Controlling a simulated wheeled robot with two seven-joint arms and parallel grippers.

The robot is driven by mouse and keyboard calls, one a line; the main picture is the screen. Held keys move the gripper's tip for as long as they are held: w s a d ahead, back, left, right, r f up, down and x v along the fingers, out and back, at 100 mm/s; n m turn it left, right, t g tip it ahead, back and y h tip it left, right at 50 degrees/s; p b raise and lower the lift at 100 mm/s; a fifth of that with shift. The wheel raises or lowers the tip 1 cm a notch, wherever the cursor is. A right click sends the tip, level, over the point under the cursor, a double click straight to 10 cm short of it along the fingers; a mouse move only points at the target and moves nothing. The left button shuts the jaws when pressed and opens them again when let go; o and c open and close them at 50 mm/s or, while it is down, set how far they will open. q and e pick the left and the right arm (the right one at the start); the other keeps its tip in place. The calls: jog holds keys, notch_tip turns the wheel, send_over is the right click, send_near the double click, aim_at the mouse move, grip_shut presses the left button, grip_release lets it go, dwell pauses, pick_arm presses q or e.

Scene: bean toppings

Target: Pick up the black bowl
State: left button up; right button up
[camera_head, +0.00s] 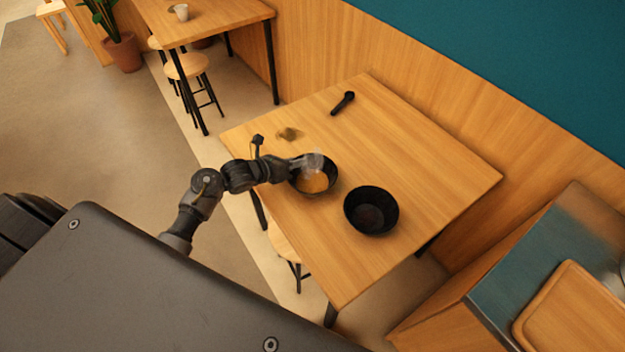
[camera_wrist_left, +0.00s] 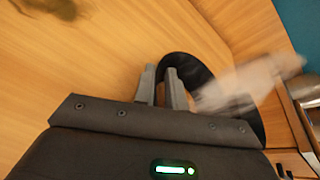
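A black bowl (camera_head: 329,187) with orange-yellow food in it stands on the wooden table, close to the table's left edge. My left gripper (camera_head: 296,164) is at this bowl's left rim. In the left wrist view the two grey fingers (camera_wrist_left: 161,84) are close together, one on each side of the black bowl's rim (camera_wrist_left: 188,66), and look shut on it. A second black bowl (camera_head: 371,211), which looks empty, stands apart to the right. My right gripper is in neither view.
A pale blurred shape (camera_head: 313,160) shows over the food and hides part of the bowl. A black utensil (camera_head: 343,103) and a dark patch (camera_head: 290,134) are farther back on the table (camera_head: 430,175). A counter with a wooden tray (camera_head: 575,310) is at lower right.

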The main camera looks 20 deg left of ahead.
pick_arm(q)
grip_shut()
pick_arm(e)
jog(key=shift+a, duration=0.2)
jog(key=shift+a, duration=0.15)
pick_arm(q)
jog(key=shift+r, duration=0.1)
